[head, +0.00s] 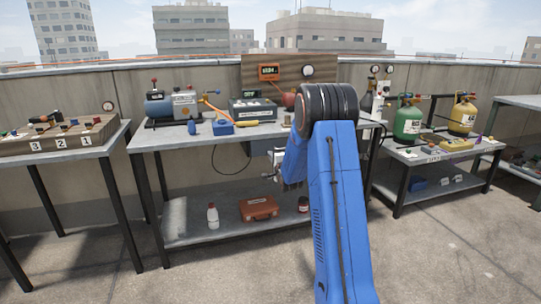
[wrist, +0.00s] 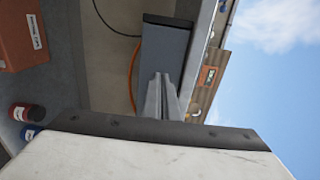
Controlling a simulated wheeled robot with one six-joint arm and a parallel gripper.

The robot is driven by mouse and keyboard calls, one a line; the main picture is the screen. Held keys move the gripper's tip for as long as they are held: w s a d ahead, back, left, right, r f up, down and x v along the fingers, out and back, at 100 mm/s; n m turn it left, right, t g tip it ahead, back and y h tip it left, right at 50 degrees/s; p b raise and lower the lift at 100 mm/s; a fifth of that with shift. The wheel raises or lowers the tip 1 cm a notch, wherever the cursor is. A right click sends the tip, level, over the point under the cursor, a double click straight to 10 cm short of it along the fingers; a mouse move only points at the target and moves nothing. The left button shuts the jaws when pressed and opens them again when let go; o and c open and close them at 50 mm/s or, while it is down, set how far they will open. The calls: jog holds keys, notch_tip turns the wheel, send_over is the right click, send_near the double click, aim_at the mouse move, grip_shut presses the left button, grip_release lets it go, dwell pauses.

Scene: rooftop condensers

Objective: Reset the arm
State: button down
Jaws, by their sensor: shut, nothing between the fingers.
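My arm rises blue in the middle of the head view, bent at a black ribbed joint, and hides part of the middle bench. My gripper (wrist: 160,80) shows in the wrist view with its two grey fingers together and nothing between them. In the head view its end is low at the front of the bench, left of the upper arm, and is partly hidden. A dark grey box (wrist: 165,58) lies beyond the fingertips in the wrist view; I cannot tell whether they touch it.
The middle bench (head: 158,138) carries a pump (head: 186,104) and meters. Its lower shelf (head: 185,228) holds a white bottle (head: 213,216) and a red case (head: 259,208). A left bench (head: 90,153) and right bench with green (head: 408,121) and yellow cylinders (head: 462,116) flank it. Front floor is clear.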

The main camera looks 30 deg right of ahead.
jog(key=s+a+r+n+g+y, duration=0.1)
jog(key=s+a+r+n+g, duration=0.3)
jog(key=s+a, duration=0.7)
jog(key=s+a+r+n+g+y, duration=0.15)
jog(key=s+a+r+n, duration=0.4)
jog(key=s, duration=1.05)
jog(key=s+a+f+n+g, duration=0.1)
jog(key=s+a+n+g, duration=0.1)
jog(key=s, duration=0.9)
jog(key=s+a+f+n+g+y, duration=0.1)
jog(key=s+a+n, duration=0.4)
jog(key=s, duration=0.7)
jog(key=s+a+f+n+g, duration=0.3)
jog(key=s+a, duration=0.3)
jog(key=s, duration=0.5)
jog(key=shift+s+a+n+g, duration=0.25)
jog(key=shift+a+n+g, duration=0.15)
jog(key=shift+n+g, duration=0.2)
jog(key=shift+y, duration=0.25)
